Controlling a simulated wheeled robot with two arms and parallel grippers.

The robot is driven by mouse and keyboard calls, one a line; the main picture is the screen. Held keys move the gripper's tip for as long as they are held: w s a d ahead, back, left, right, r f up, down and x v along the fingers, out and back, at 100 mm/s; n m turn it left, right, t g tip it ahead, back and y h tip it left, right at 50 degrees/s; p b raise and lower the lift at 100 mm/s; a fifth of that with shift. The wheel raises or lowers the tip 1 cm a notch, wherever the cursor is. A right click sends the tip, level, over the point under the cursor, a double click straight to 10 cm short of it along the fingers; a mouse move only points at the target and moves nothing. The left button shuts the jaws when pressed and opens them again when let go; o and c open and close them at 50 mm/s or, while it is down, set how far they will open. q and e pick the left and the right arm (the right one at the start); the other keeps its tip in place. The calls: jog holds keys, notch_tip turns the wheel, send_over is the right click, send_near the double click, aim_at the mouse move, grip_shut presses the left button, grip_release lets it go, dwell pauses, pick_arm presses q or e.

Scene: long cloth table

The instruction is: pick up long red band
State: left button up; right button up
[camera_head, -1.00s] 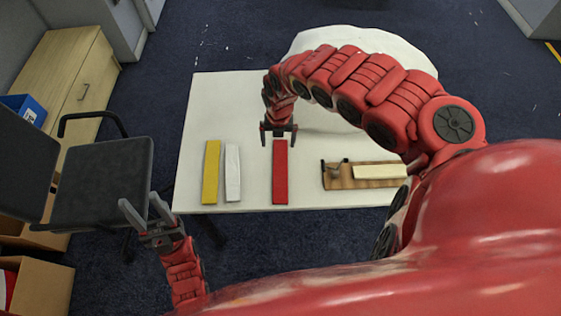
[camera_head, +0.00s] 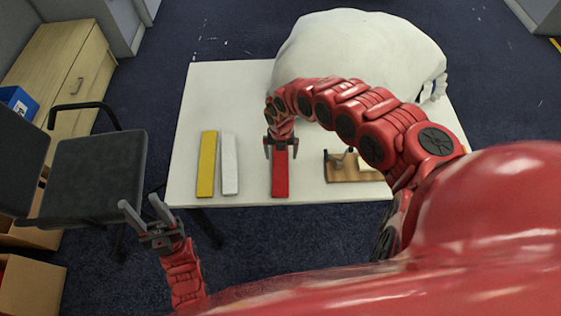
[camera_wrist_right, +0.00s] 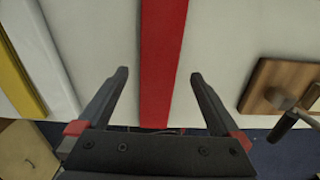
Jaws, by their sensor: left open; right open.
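The long red band (camera_head: 280,177) lies on the white table, pointing toward the table's front edge. It also shows in the right wrist view (camera_wrist_right: 162,65), running down the middle between my right fingers. My right gripper (camera_head: 281,146) is open over the far part of the band, with one finger on each side of it. In the wrist view the right fingertips (camera_wrist_right: 158,74) stand clear of the band's sides. The height of the fingers above the table is hard to tell. My left gripper (camera_head: 148,208) is open and empty, off the table at the front left.
A yellow band (camera_head: 206,164) and a white band (camera_head: 229,163) lie left of the red one. A wooden board (camera_head: 343,174) with a dark-handled tool lies to the right. A large white rounded shape (camera_head: 360,55) stands behind my right arm. A black chair (camera_head: 95,170) is at left.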

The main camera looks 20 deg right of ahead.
aim_at(281, 160)
jog(key=shift+f, duration=1.7)
jog(key=c, duration=1.5)
jog(key=shift+c, duration=0.2)
jog(key=shift+r, duration=0.15)
